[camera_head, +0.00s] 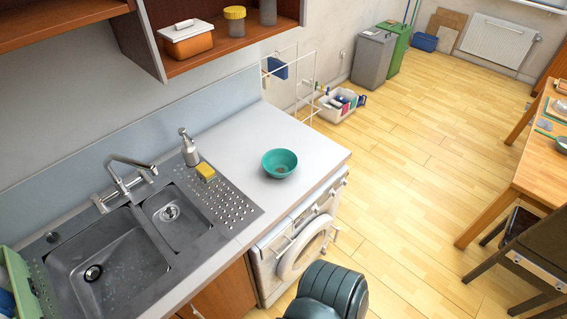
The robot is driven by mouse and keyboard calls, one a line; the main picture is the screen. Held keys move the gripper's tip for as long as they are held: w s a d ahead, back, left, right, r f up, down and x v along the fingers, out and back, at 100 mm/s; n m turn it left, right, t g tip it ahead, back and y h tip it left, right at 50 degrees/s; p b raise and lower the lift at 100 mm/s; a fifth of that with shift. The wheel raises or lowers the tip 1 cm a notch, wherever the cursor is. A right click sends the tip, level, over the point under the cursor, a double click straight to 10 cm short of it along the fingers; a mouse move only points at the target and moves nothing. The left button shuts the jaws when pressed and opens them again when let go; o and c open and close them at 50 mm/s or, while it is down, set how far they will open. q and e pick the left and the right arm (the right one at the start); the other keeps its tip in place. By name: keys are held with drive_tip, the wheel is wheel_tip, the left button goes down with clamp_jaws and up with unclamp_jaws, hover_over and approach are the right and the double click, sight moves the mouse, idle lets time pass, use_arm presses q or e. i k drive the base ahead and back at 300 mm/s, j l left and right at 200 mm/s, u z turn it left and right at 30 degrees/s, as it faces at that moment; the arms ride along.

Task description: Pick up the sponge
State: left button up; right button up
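The yellow sponge (205,172) lies on the perforated metal drainboard (226,204) of the sink, near its back edge. It sits just right of and in front of a metal soap dispenser (189,148). Nothing covers it. Neither my left nor my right gripper shows in the head view.
A teal bowl (280,163) stands on the white counter (245,140) right of the sponge. The faucet (125,180) rises left of it. A wooden shelf (225,55) hangs above.

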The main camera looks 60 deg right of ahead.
sight(207, 172)
drive_tip(key=z, duration=2)
